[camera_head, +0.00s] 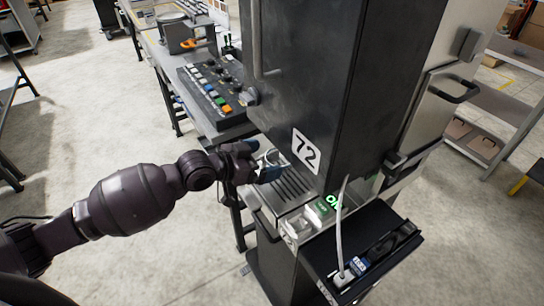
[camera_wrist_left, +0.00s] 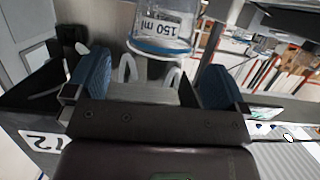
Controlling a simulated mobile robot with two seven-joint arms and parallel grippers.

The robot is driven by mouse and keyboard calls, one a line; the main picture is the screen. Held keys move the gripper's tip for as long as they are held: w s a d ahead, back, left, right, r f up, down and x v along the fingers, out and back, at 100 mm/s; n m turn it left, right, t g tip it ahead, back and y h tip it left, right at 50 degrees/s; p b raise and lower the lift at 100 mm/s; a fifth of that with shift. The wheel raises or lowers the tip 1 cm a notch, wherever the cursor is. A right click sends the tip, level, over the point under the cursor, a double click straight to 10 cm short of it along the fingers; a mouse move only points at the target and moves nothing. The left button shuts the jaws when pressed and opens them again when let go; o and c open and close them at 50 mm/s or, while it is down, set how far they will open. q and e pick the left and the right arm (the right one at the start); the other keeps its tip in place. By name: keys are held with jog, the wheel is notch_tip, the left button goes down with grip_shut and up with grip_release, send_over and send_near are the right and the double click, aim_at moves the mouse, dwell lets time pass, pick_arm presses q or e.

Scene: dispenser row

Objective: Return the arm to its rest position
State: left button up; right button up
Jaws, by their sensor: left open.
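My left arm reaches in from the left of the head view. Its gripper (camera_head: 265,164), with blue finger pads, is at the dispenser marked 72 (camera_head: 306,150), just above the slotted drip tray (camera_head: 291,190). In the left wrist view the gripper (camera_wrist_left: 154,84) is open, its two blue pads wide apart. A clear container labelled 150 ml (camera_wrist_left: 162,30) shows beyond and between the pads, with a visible gap to each. In the head view the container (camera_head: 272,157) is small and partly hidden by the gripper. My right gripper is not in view.
A green-lit display (camera_head: 324,208) sits right of the drip tray. A black shelf (camera_head: 372,255) with a white cable (camera_head: 340,225) juts out at the lower right. A control panel (camera_head: 212,88) with coloured buttons lies behind the gripper.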

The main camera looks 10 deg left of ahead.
pick_arm(q)
jog(key=v, duration=0.7)
jog(key=s+a+f+n+t+y, duration=0.2)
jog(key=a+f+y, duration=0.1)
jog(key=f, duration=0.2)
jog(key=s+a+f+n+t+y, duration=0.1)
jog(key=s+a+f+t+y, duration=0.1)
jog(key=s+a+f+y, duration=0.3)
jog(key=s+f+n+g+y, duration=0.2)
jog(key=s+f+n, duration=0.3)
jog(key=s+f, duration=0.6)
jog(key=shift+s+a+f+g+y, duration=0.2)
jog(key=shift+s+f+g+y, duration=0.1)
jog(key=shift+s+g, duration=0.15)
